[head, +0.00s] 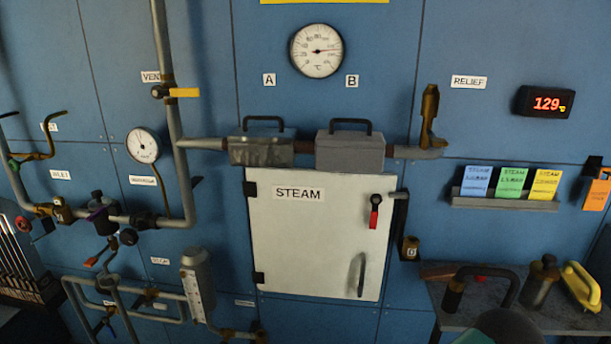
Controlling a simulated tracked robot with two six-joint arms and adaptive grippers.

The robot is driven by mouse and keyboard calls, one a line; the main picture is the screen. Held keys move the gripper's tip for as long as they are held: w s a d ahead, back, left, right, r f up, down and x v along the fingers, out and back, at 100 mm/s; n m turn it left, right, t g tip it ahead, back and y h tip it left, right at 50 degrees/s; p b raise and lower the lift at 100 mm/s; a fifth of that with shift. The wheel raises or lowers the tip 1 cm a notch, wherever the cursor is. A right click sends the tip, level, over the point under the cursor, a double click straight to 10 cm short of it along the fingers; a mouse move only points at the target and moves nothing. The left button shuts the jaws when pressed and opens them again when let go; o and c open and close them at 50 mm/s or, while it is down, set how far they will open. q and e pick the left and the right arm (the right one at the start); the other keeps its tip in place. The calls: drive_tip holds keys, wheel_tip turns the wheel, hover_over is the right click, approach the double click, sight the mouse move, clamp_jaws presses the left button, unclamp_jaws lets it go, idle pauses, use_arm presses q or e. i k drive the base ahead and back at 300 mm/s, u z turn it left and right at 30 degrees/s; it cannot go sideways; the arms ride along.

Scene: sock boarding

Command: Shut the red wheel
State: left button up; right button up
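A small red wheel (22,223) sits at the far left, at the left end of the horizontal inlet pipe, beside a brass valve body (62,210). It is small and dark-rimmed in the head view, and I cannot tell whether its valve is open or shut. Neither of my grippers is in view, and nothing is seen touching the wheel.
A white STEAM door (318,245) with a red-tipped handle is closed in the middle. Pipes and a pressure gauge (143,146) stand right of the wheel. A rack of metal rods (18,265) is below it. A cluttered grey table (560,318) stands at lower right.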

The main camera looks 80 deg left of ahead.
sight(25, 223)
drive_tip(key=u, duration=0.1)
drive_tip(key=i, duration=0.25)
drive_tip(key=u, duration=2.7)
drive_tip(key=i, duration=0.2)
drive_tip(key=u, duration=1.5)
drive_tip(key=k, duration=0.75)
drive_tip(key=u, duration=0.25)
drive_tip(key=i, duration=0.7)
drive_tip(key=z, duration=0.25)
